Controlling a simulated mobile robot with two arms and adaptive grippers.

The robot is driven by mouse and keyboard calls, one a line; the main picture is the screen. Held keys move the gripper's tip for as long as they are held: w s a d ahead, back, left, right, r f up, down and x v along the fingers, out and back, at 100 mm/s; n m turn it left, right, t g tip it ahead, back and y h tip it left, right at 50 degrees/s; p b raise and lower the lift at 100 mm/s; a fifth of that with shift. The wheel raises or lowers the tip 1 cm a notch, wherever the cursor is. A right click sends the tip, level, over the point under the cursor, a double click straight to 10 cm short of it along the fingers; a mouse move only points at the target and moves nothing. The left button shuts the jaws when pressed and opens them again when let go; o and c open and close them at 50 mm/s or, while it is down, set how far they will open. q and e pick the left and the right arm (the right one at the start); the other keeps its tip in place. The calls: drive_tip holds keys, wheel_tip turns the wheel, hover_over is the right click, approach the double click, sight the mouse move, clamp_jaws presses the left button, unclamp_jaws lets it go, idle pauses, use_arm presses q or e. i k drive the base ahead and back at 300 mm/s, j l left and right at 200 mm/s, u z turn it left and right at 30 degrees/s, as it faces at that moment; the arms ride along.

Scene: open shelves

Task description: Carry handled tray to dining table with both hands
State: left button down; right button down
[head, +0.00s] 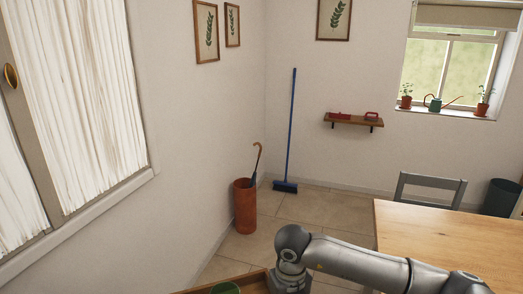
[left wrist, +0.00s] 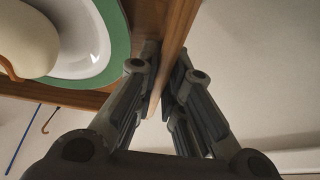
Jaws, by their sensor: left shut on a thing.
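The wooden tray (head: 254,278) shows only by a corner at the bottom edge of the head view, with a green-rimmed vessel (head: 226,289) in it. In the left wrist view my left gripper (left wrist: 162,65) is shut on the tray's thin wooden side (left wrist: 181,18), one finger on each face. Inside the tray are a white dish with a green rim (left wrist: 112,38) and a cream rounded item (left wrist: 25,42) with a brown handle-like part. My right arm reaches in from the right in the head view; its gripper is below the frame. The wooden dining table (head: 450,232) stands at the right.
A grey chair (head: 430,188) stands behind the table, and a dark bin (head: 500,197) is at the far right. A terracotta umbrella stand (head: 245,205) and a blue broom (head: 289,140) are by the left wall and corner. Tiled floor lies open between them and the table.

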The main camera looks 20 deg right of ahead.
sight(429, 263)
drive_tip(key=i+j+z, duration=0.1)
drive_tip(key=i+z, duration=0.2)
drive_tip(key=i, duration=0.75)
drive_tip(key=i+z, duration=0.4)
drive_tip(key=i+j+z, duration=0.15)
drive_tip(key=i+z, duration=0.25)
drive_tip(key=i, duration=0.15)
drive_tip(key=i+z, duration=0.3)
drive_tip(key=z, duration=0.15)
drive_tip(key=i+z, duration=0.35)
drive_tip(key=z, duration=0.15)
drive_tip(key=i+l+z, duration=0.1)
drive_tip(key=i+z, duration=0.25)
drive_tip(key=z, duration=0.15)
drive_tip(key=i+z, duration=0.35)
drive_tip(key=z, duration=0.9)
